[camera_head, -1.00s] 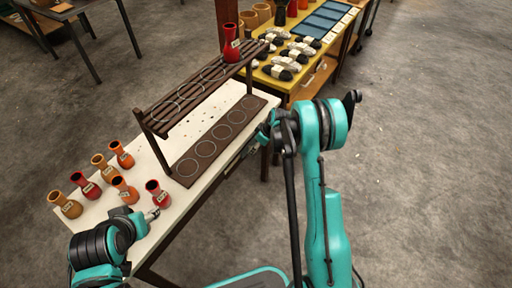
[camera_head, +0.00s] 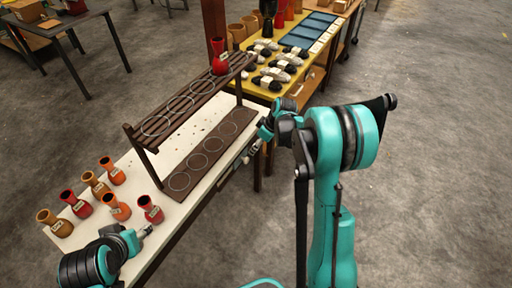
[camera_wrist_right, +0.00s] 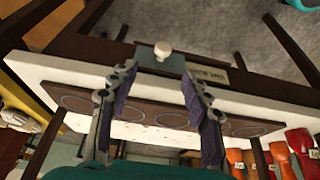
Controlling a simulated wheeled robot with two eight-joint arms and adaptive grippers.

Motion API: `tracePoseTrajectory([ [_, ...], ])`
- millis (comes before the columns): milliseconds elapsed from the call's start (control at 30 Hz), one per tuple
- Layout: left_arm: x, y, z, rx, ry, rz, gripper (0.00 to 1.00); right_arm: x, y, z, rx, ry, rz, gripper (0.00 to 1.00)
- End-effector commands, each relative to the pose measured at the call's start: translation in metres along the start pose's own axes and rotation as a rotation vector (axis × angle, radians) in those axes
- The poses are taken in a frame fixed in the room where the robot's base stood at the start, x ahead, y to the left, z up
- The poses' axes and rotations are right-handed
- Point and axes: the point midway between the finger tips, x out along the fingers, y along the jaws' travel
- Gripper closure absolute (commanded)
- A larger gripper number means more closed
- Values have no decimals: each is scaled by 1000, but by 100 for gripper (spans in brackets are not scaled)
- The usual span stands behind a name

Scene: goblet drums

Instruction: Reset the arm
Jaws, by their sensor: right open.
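My right gripper (camera_wrist_right: 158,74) is open, with nothing between its fingers, over the white table's edge in the right wrist view. In the head view, the right gripper (camera_head: 251,152) is small and partly hidden beside the rack's right end. My left gripper (camera_head: 143,232) is at the table's near left, close to a red drum (camera_head: 151,210); its jaws are too small to read. A red goblet drum (camera_head: 219,60) stands on the far end of the rack's upper shelf (camera_head: 172,113). Several red, orange and tan drums stand together at the table's left end.
The rack's lower board (camera_head: 205,158) has empty ring marks. A yellow table (camera_head: 266,80) behind holds dark-and-white bundles and blue trays (camera_head: 300,35). A white knob (camera_wrist_right: 162,50) on the table front lies just beyond the right fingers. The floor at right is clear.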

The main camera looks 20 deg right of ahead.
Motion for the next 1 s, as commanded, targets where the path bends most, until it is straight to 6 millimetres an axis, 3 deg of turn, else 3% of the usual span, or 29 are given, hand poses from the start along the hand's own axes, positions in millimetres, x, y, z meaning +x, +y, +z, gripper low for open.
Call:
tracePoseTrajectory([
  [467,0,0,0,0,0,0,46,-8,-5,-2,11,-1,7,52],
  [567,0,0,0,0,0,0,46,-29,-19,-6,45,-1,29,52],
  [767,0,0,0,0,0,0,46,-94,-71,-9,168,9,106,52],
  [1000,0,0,0,0,0,0,46,-155,-138,13,323,55,201,52],
])
